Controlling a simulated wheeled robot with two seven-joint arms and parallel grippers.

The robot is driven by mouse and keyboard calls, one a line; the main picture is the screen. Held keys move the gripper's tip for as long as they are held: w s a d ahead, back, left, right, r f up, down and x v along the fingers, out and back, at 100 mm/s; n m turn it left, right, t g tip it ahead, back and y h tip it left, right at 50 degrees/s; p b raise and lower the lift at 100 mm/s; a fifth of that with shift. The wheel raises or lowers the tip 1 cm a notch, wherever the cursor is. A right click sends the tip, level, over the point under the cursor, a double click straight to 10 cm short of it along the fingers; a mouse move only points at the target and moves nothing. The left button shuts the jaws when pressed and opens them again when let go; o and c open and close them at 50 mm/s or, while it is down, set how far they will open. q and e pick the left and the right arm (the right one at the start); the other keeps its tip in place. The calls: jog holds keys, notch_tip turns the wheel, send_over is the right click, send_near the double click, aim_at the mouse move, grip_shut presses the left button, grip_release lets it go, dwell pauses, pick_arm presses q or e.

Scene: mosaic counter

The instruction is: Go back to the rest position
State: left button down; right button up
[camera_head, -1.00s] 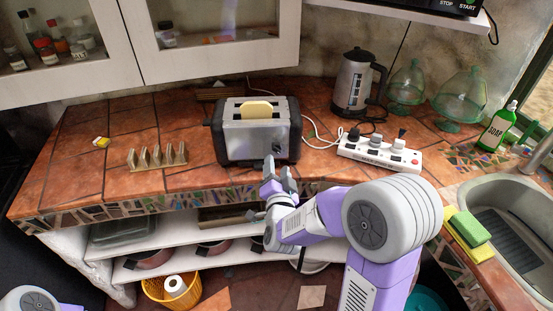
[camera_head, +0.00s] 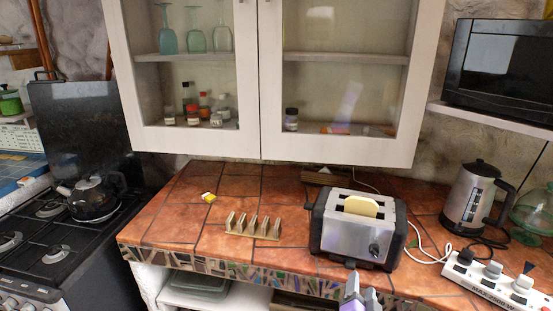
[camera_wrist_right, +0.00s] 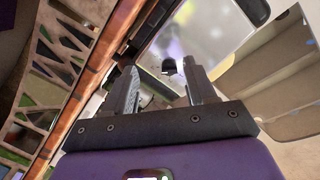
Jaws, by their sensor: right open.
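My right gripper (camera_head: 361,297) shows only its fingertips at the bottom edge of the head view, in front of the toaster. In the right wrist view my right gripper (camera_wrist_right: 165,88) is open, with nothing between its two fingers. The silver and black toaster (camera_head: 338,236) stands on the counter near its front edge, with a slice of bread (camera_head: 361,206) in its top slot. The toaster's shiny side seems to fill the upper part of the wrist view. My left gripper does not show.
The tiled counter (camera_head: 205,240) has a mosaic front edge. A toast rack (camera_head: 254,226) stands left of the toaster. A power strip (camera_head: 495,279) and a kettle (camera_head: 473,197) are at the right. A stove (camera_head: 60,230) is at the left. Cabinets (camera_head: 262,80) hang above.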

jog(key=s+a+f+n+g+y+p, duration=0.1)
jog(key=s+a+f+n+g+y, duration=0.15)
jog(key=f, duration=0.55)
jog(key=s+a+f+n+g+y+p, duration=0.1)
jog(key=a+f+n+g+y, duration=0.15)
jog(key=f, duration=0.45)
jog(key=s+a+f+n+g+y+p, duration=0.1)
jog(key=s+a+f+n+g+y, duration=0.15)
jog(key=f, duration=0.55)
jog(key=s+a+f+n+g+y, duration=0.1)
jog(key=s+a+f+g, duration=0.3)
jog(key=s, duration=0.3)
jog(key=s+a+f+n+g+y+p, duration=0.1)
jog(key=s+a+f+g+y, duration=0.1)
jog(key=s+a+f+g, duration=0.2)
jog(key=s+f, duration=0.1)
jog(key=s, duration=0.2)
jog(key=shift+a+f, duration=0.2)
jog(key=shift+f, duration=0.15)
